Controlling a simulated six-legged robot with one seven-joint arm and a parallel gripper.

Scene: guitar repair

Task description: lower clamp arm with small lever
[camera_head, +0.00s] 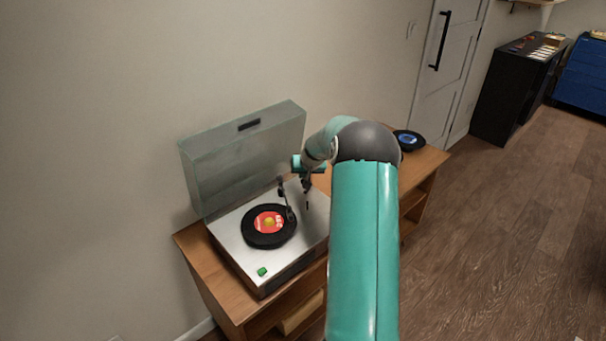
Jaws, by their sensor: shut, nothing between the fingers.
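A silver record player (228,232) stands on a wooden cabinet with its clear lid (250,150) raised. A black record (262,238) with a red label lies on its platter. A dark, thin arm (288,203) runs along the record's right side; its tip appears at or over the record's edge, and I cannot tell if it touches. A small dark upright piece (307,205), perhaps the small lever, shows on the deck to the right of this arm. My gripper (305,188) is shut and empty, just above the deck's right rear. My own arm hides part of the deck's right side.
The wooden cabinet top (425,160) extends right behind my arm, with a black disc (409,140) with a blue label on it. A small green piece (262,271) is at the deck's front. A wall stands behind; open wooden floor (490,240) lies right.

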